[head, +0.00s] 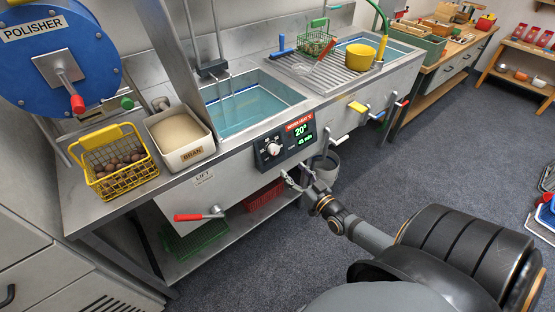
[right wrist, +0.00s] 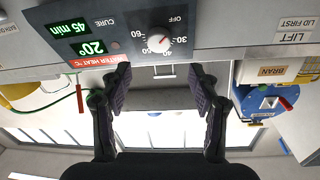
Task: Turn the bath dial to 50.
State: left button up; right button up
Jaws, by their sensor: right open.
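The bath dial (head: 272,149) is a pale round knob on a dark panel on the front of the steel bath unit. It also shows in the right wrist view (right wrist: 158,43), upside down, with a red mark and printed numbers around it. I cannot tell exactly where its mark points. The display (head: 299,132) beside it reads 20° and 45 min. My right gripper (head: 298,181) is just below and right of the panel. In the right wrist view my right gripper (right wrist: 160,82) is open and empty, its fingers apart from the dial. My left gripper is not in view.
The water bath (head: 240,105) lies behind the panel. A red-handled lever (head: 198,216) sticks out at the front left, and coloured tap handles (head: 358,107) stick out to the right. A grey bucket (head: 325,165) stands below. The bran box (head: 203,151) stands left.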

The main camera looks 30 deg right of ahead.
aim_at(275, 152)
jog(key=w+b, duration=0.1)
jog(key=w, duration=0.2)
jog(key=w+b, duration=0.2)
jog(key=w, duration=0.1)
jog(key=w+b, duration=0.1)
jog(key=w, duration=0.3)
jog(key=shift+f+b, duration=0.25)
jog(key=shift+b, duration=0.05)
jog(key=shift+w+r, duration=0.15)
jog(key=shift+w, duration=0.1)
jog(key=c, duration=1.2)
jog(key=shift+o, duration=0.2)
